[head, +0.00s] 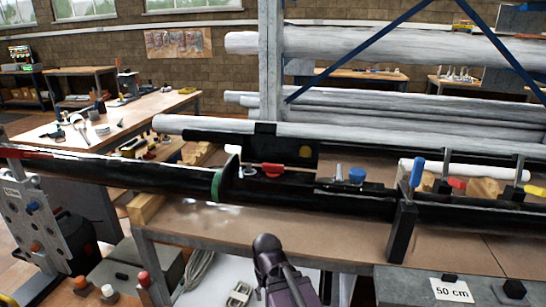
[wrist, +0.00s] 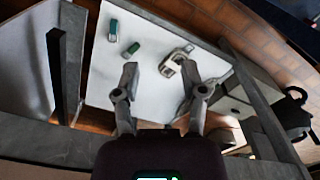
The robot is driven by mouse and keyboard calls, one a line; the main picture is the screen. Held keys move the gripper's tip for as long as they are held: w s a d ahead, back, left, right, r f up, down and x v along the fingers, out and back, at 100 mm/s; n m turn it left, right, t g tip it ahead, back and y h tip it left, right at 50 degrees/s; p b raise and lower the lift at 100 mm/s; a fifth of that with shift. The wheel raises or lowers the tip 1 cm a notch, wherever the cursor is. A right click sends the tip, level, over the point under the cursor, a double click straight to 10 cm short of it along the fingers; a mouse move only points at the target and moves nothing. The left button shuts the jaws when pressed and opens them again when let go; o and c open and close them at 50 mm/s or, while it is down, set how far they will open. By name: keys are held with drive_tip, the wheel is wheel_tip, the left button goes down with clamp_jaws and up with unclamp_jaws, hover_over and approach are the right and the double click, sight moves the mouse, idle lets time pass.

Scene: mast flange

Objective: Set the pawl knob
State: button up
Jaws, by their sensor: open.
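A long black mast (head: 110,170) lies across the bench, with a green ring around it. I cannot tell for sure which is the pawl knob. My gripper (wrist: 160,72) is open in the wrist view, with nothing between its fingers. It points at a white surface, away from the mast fittings. In the head view my dark arm shows at the bottom middle, in front of the bench and below the fittings; the fingers cannot be made out there.
A blue-handled lever (head: 417,173) rises beside a black upright post (head: 401,232). A grey box marked "50 cm" (head: 480,291) stands at lower right. The white surface (wrist: 105,85) holds two green pieces (wrist: 113,30) and a metal part (wrist: 175,60). White rolls fill the rack behind.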

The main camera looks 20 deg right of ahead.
wheel_tip(320, 180, up, 29)
drive_tip(key=w+p, duration=0.2)
drive_tip(key=p, duration=2.5)
wheel_tip(320, 180, up, 15)
drive_tip(key=n+p, duration=1.2)
drive_tip(key=p, duration=0.4)
hover_over(273, 165)
drive_tip(key=shift+w+d, duration=0.15)
drive_tip(key=shift+w, duration=0.1)
drive_tip(key=shift+f+b, duration=0.25)
drive_tip(key=shift+b, duration=0.2)
wheel_tip(273, 165, down, 13)
drive_tip(key=b, duration=1.3)
drive_tip(key=shift+f, duration=0.2)
